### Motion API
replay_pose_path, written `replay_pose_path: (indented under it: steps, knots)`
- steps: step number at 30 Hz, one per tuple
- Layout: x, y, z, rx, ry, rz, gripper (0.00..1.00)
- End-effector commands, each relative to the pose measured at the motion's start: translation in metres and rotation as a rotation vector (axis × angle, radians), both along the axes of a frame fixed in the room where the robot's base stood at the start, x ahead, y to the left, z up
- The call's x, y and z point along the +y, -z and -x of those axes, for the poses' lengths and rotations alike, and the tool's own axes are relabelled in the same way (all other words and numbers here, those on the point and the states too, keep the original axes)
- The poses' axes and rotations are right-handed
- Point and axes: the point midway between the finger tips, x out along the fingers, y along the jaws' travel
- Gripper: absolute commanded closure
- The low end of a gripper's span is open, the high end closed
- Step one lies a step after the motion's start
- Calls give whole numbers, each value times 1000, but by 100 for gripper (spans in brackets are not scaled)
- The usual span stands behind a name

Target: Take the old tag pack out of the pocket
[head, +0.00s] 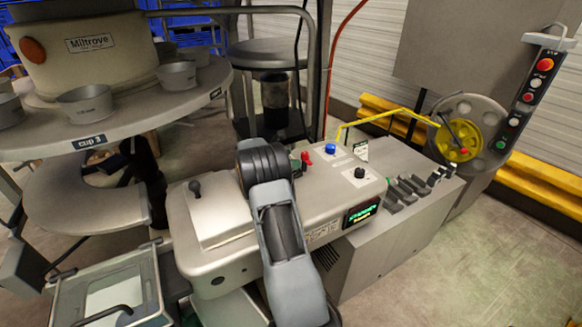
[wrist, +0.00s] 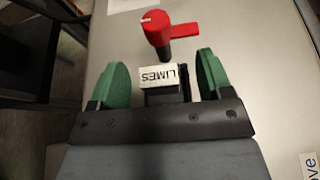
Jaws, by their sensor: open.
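In the wrist view a tag pack (wrist: 163,76) with a white end printed LIMES sits in a dark pocket (wrist: 168,96) on the pale machine top. My gripper (wrist: 162,70) is open, with one green fingertip on each side of the pack. Gaps show between the pack and both fingers. The lower part of the pocket is hidden by my gripper's body. In the head view my arm covers most of this spot, and I cannot make out the pack there.
A red lever (wrist: 168,35) stands just beyond the pack. In the head view the machine (head: 325,195) carries a blue knob (head: 330,148), a black knob (head: 359,172) and a green-lit display (head: 361,213). A round table (head: 140,118) with grey cups stands at the left.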

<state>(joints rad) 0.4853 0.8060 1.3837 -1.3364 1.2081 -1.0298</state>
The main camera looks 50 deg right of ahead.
Motion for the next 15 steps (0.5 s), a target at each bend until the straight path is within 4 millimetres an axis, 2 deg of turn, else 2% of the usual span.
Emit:
replay_pose_path:
  steps: [4, 12, 15]
  knots:
    - [-17, 6, 6, 1, 1, 0, 28]
    - [-21, 9, 6, 1, -1, 0, 28]
    - [-21, 9, 6, 1, -1, 0, 37]
